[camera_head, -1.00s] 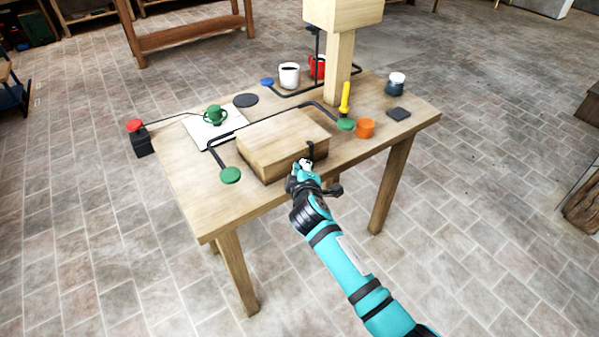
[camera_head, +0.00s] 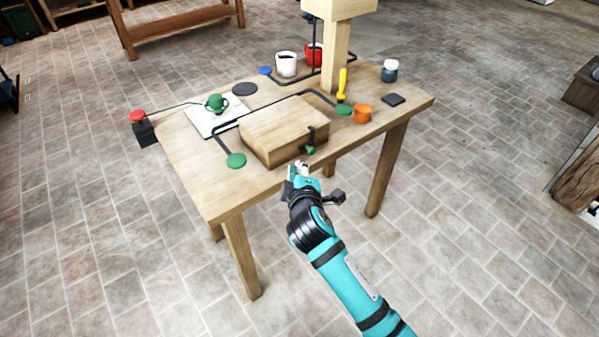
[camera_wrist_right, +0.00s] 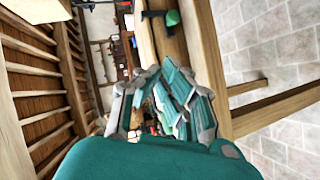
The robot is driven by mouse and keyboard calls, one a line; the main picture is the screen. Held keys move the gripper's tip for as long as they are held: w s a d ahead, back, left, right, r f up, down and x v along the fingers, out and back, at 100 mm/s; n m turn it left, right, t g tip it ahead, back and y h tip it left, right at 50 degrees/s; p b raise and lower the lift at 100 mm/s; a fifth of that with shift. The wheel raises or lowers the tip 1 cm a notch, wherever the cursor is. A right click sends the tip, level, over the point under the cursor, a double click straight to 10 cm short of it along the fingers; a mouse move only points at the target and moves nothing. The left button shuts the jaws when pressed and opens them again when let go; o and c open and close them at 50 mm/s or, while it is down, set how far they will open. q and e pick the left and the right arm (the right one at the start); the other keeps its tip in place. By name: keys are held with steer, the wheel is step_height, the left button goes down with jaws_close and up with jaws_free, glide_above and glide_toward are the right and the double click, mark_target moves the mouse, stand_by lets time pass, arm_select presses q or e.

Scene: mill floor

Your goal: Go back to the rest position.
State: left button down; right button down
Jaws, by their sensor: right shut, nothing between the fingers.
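My right gripper (camera_head: 299,170) is shut and empty in the head view. It is just off the front edge of the wooden table (camera_head: 222,201), in front of the wooden box (camera_head: 270,143). A small green piece on a black hook (camera_head: 311,142) hangs at the box's right front; the gripper is apart from it. In the right wrist view my right gripper's teal fingers (camera_wrist_right: 170,100) fill the middle, with the table's edge beyond. My left gripper is not in view.
A wooden post (camera_head: 336,58) rises at the back. Open tiled floor (camera_head: 470,220) surrounds the table.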

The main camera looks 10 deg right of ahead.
steer(key=shift+s+r, duration=0.15)
steer(key=shift+s, duration=0.3)
steer(key=s+d+f+m+g, duration=0.15)
steer(key=s+f, duration=0.35)
steer(key=f, duration=0.7)
steer(key=s+d+f+m+g, duration=0.1)
steer(key=s+d+f+g, duration=0.3)
steer(key=f, duration=0.8)
steer(key=s+d+f+m+g, duration=0.1)
steer(key=s+f+m+g, duration=0.1)
steer(key=s+f, duration=0.75)
steer(key=s+d+f+m+g, duration=0.2)
steer(key=s+f, duration=0.4)
steer(key=s, duration=0.4)
steer(key=s+d+f+m+g, duration=0.2)
steer(key=s+d+f, duration=0.3)
steer(key=s, duration=0.6)
steer(key=s+d+f+m+g, duration=0.2)
steer(key=s+d+f+m, duration=0.1)
steer(key=s+f, duration=0.5)
steer(key=shift+s+d+f, duration=0.25)
steer(key=shift+s+d, duration=0.25)
steer(key=shift+s, duration=0.75)
